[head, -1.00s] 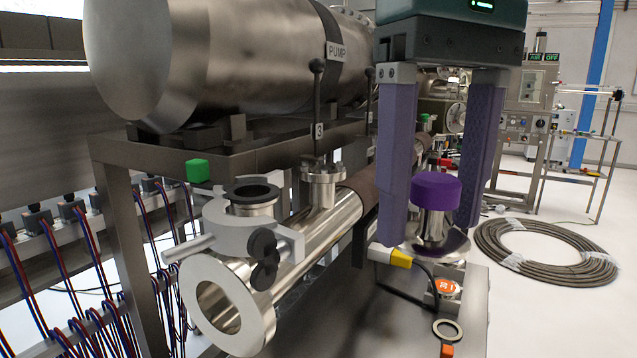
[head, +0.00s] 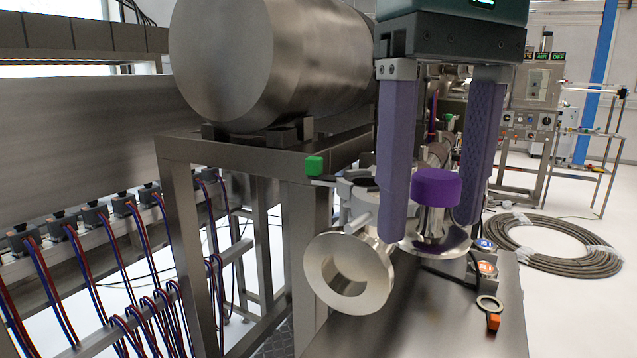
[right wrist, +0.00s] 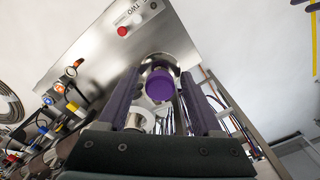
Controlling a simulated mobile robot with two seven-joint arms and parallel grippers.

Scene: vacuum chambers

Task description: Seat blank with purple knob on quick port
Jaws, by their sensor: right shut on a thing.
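The blank with the purple knob (head: 436,188) is upright between the purple fingers of my right gripper (head: 432,230), which is shut on it. The blank has a metal stem and a wide flange below. The knob also shows in the right wrist view (right wrist: 160,86), between the fingers. The quick port, with its grey clamp (head: 357,186), is just left of and behind my right gripper's left finger, which hides part of it. The open round end flange (head: 318,282) of the pipe is below it. My left gripper is not in view.
A green block (head: 314,166) is at the frame's corner beside the port. A large steel cylinder (head: 222,65) lies behind. A loose ring (head: 489,303) and small connectors lie on the steel bench top (head: 420,330). Cabled connectors line the left. A hose coil (head: 560,250) lies on the floor.

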